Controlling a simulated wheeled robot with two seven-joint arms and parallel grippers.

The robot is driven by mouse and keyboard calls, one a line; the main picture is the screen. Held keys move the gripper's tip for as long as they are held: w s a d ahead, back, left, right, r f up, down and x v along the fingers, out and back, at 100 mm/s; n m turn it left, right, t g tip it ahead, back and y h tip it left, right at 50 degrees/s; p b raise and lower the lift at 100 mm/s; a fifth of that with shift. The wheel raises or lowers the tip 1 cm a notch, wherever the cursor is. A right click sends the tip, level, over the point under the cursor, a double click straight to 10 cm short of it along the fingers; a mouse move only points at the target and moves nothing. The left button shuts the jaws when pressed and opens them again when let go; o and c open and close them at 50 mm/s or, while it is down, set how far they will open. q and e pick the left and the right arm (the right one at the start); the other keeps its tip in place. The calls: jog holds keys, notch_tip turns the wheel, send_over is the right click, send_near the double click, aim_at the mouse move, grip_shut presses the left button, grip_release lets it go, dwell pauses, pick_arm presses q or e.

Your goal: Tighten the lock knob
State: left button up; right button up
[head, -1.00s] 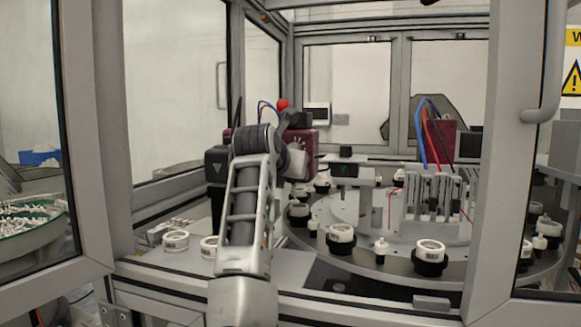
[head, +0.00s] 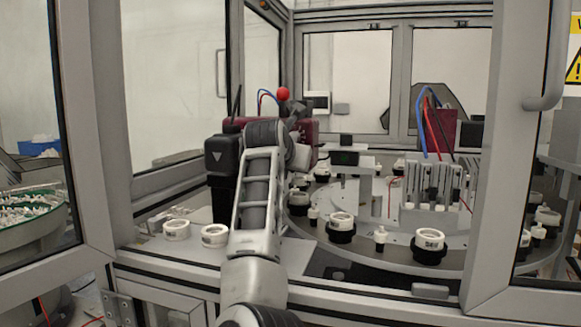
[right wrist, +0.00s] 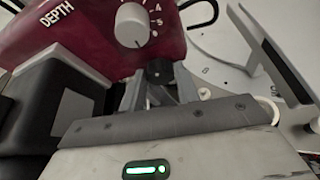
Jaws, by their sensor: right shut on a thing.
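A maroon housing (right wrist: 85,35) marked DEPTH fills the upper left of the right wrist view, with a pale numbered dial (right wrist: 132,24) on its face. Below the dial a small dark knob (right wrist: 160,72), which I take as the lock knob, sits between the fingers of my right gripper (right wrist: 160,90). The gripper is shut on it, though the contact is partly hidden. In the head view my right arm reaches up to the maroon housing (head: 308,130), and the gripper and knob are hard to make out there. My left gripper is not in view.
A black block (head: 222,168) stands just left of my arm. Two white rings (head: 176,230) lie on the ledge left of it. A rotary table (head: 390,255) with several cups is at right. Cabinet frame posts (head: 92,130) stand on both sides.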

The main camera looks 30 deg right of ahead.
jog(key=shift+m, duration=0.3)
jog(key=o, duration=1)
jog(key=shift+c, duration=0.2)
pick_arm(q)
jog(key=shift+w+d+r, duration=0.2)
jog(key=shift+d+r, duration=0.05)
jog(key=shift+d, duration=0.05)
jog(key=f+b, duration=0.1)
jog(key=b, duration=0.1)
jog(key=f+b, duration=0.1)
jog(key=b, duration=0.2)
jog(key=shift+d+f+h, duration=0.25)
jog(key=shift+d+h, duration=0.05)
pick_arm(e)
jog(key=v, duration=1.6)
jog(key=shift+s, duration=0.15)
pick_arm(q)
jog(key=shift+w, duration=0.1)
pick_arm(e)
jog(key=shift+d, duration=0.15)
